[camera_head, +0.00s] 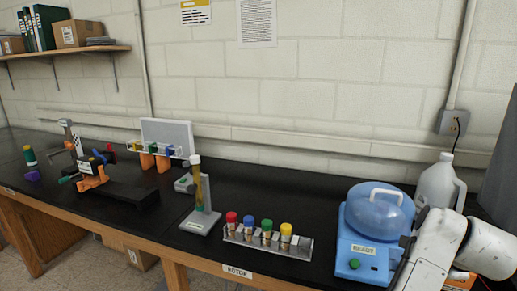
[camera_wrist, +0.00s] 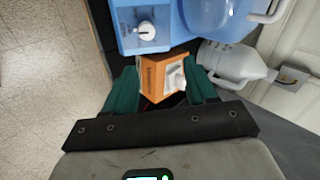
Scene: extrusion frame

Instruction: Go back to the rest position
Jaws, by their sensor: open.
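My gripper (camera_wrist: 163,88) shows in the wrist view with its two green fingers spread apart. It is open, and an orange and white box (camera_wrist: 163,75) shows between and beyond the fingers; I cannot tell the distance to it. In the head view my white arm (camera_head: 437,245) stands at the right edge, in front of part of the blue machine, and the gripper itself is out of that view.
A blue domed machine (camera_head: 365,240) and a white jug (camera_head: 438,184) stand at the bench's right end. A rack of colored-cap tubes (camera_head: 268,243) and a stand with a tube (camera_head: 201,215) are further left. Bare black bench (camera_head: 290,190) lies behind the rack.

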